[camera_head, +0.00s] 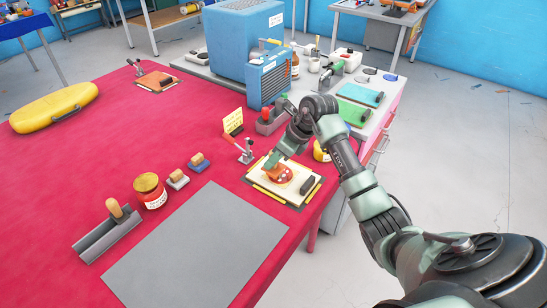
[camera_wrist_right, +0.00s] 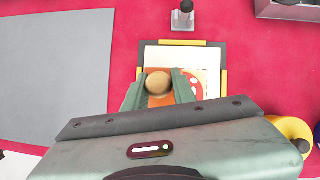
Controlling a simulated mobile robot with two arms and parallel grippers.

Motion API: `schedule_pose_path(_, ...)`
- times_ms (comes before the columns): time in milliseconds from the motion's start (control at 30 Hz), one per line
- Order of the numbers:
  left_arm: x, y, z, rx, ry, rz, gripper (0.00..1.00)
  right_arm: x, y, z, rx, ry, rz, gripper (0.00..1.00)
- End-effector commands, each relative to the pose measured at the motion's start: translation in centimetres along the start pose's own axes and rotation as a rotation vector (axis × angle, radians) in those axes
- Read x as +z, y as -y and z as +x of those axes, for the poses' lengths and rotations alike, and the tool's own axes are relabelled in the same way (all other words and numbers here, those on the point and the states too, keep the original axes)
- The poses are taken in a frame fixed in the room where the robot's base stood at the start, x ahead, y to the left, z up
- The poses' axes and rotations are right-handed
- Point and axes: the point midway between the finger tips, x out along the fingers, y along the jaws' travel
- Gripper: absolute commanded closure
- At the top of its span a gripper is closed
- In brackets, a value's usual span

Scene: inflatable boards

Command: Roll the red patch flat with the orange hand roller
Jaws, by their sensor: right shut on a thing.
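The red patch (camera_head: 283,176) with white dots lies on a cream board (camera_head: 264,185) near the right edge of the red table. It also shows in the wrist view (camera_wrist_right: 196,84), partly hidden. My right gripper (camera_wrist_right: 158,88) is over the board, shut on the orange hand roller (camera_wrist_right: 152,99), whose round tan knob (camera_wrist_right: 158,82) shows between the fingers. The roller sits over the left part of the patch. Whether it touches the patch cannot be told. My left gripper is not in view.
A large grey sheet (camera_head: 195,250) lies left of the board. A red-and-white tin (camera_head: 150,191) and knobbed blocks (camera_head: 177,180) stand beyond it. A small stand with a yellow card (camera_head: 233,122) is behind the board. A blue machine (camera_head: 240,40) stands on the bench at the back.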

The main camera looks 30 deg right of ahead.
Motion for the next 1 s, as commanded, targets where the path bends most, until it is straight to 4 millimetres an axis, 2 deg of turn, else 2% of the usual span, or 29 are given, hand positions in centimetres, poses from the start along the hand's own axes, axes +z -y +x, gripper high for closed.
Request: schedule_pose_path(1000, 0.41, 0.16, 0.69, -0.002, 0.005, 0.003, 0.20, -0.38, 0.01, 0.73, 0.000, 0.001, -0.001, 1.00)
